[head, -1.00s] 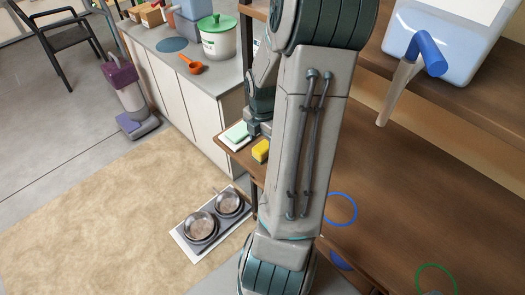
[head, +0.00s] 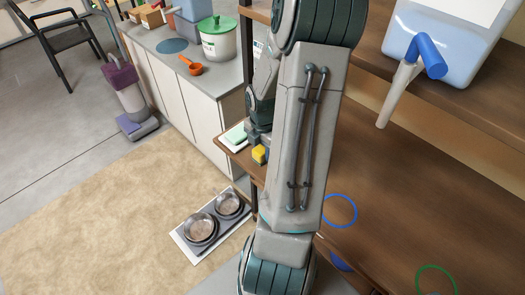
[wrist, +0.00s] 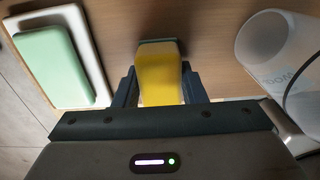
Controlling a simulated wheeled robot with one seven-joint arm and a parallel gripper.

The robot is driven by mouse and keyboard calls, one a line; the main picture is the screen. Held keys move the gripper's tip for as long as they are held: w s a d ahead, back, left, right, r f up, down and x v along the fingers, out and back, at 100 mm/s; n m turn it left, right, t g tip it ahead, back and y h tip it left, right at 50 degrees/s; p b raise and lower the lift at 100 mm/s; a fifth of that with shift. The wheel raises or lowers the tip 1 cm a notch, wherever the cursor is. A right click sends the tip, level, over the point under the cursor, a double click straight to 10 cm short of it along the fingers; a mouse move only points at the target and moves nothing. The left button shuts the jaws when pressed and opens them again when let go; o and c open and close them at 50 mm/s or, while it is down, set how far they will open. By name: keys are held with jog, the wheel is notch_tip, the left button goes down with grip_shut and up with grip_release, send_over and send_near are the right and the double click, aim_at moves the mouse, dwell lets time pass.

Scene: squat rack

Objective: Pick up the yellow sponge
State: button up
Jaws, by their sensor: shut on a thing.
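The yellow sponge (wrist: 160,76) is a small block with a dark green layer at its far end. It sits between the two fingers of my gripper (wrist: 160,88) in the wrist view, with a finger against each side. My gripper is shut on it. In the head view the sponge (head: 259,154) shows at the left edge of the wooden shelf (head: 400,190), beside my arm, which hides most of my gripper. I cannot tell whether the sponge touches the shelf.
A pale green block (wrist: 62,58) lies on a white tray (wrist: 92,40) left of the sponge. A clear cup-like container (wrist: 275,60) stands close on the right. A light blue dispenser (head: 435,45) with a blue tap is at the upper right. Pet bowls (head: 200,228) sit on the floor.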

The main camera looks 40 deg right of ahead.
aim_at(262, 148)
notch_tip(262, 148, up, 10)
jog(key=shift+r, duration=0.1)
dwell(0.4)
jog(key=shift+o, duration=0.3)
